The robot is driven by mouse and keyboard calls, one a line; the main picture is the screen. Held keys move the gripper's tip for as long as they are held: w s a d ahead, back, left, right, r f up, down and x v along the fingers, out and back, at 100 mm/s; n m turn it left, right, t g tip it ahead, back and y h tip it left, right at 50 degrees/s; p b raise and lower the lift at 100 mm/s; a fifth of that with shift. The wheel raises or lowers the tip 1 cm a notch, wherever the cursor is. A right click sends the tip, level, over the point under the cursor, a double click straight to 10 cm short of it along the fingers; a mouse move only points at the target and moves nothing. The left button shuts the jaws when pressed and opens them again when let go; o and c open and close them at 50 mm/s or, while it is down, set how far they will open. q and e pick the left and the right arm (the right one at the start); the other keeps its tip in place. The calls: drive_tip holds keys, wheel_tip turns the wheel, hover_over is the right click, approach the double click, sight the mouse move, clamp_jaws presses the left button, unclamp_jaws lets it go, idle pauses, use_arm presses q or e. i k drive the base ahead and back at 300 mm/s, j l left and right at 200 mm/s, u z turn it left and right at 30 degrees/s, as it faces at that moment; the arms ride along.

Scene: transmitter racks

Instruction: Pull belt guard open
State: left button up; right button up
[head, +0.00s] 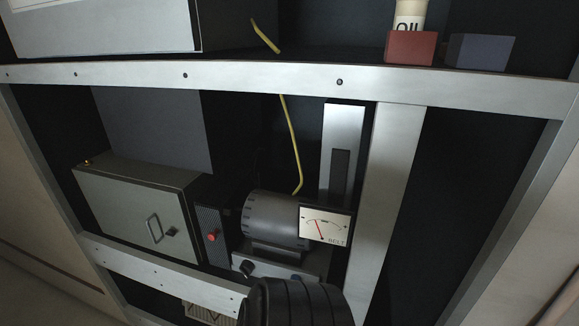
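A dark motor (272,220) sits in the lower bay of the rack, with a white gauge marked BELT (325,225) at its right end. Left of the motor is a narrow dark mesh panel (207,222) with a red knob (212,237). This may be the belt guard, but no label shows. A pale upright plate (343,122) with a dark slot stands behind the gauge. No belt can be made out. A black ribbed rounded shape at the bottom middle covers part of the motor's base; I cannot tell what it is. Neither gripper's fingers show.
A grey box (135,210) with a handle stands left of the mesh panel. Metal rails (260,79) and a post (392,180) frame the bay. A yellow cable (291,140) hangs down behind. An oil bottle (409,16), a red block (411,47) and a blue block (480,51) are above.

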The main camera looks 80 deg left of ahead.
sight(211, 219)
drive_tip(key=k+j+u, duration=0.15)
drive_tip(key=u, duration=3)
